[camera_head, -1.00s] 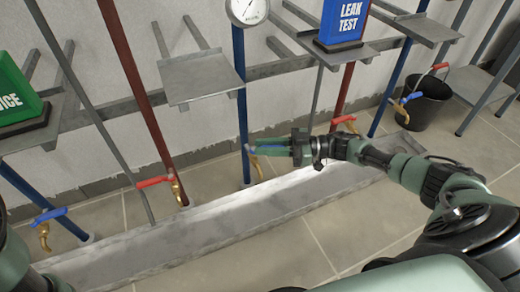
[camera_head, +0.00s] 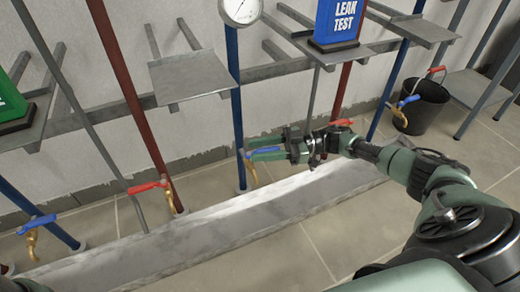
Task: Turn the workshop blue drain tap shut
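The blue drain tap has a blue handle (camera_head: 246,153) above a brass spout (camera_head: 252,174), at the foot of the middle blue pipe (camera_head: 238,120). My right gripper (camera_head: 249,149) reaches in from the right at the tap's height. Its two green fingers point left and stand apart with a gap between them. Their tips are close to the blue handle; I cannot tell whether they touch it. The lower finger partly hides the tap.
A red-handled tap (camera_head: 148,187) and another blue-handled tap (camera_head: 36,224) stand to the left. A red-handled tap (camera_head: 340,122) is just behind my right wrist. A metal trough (camera_head: 190,240) runs below. A black bucket (camera_head: 424,105) stands at right.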

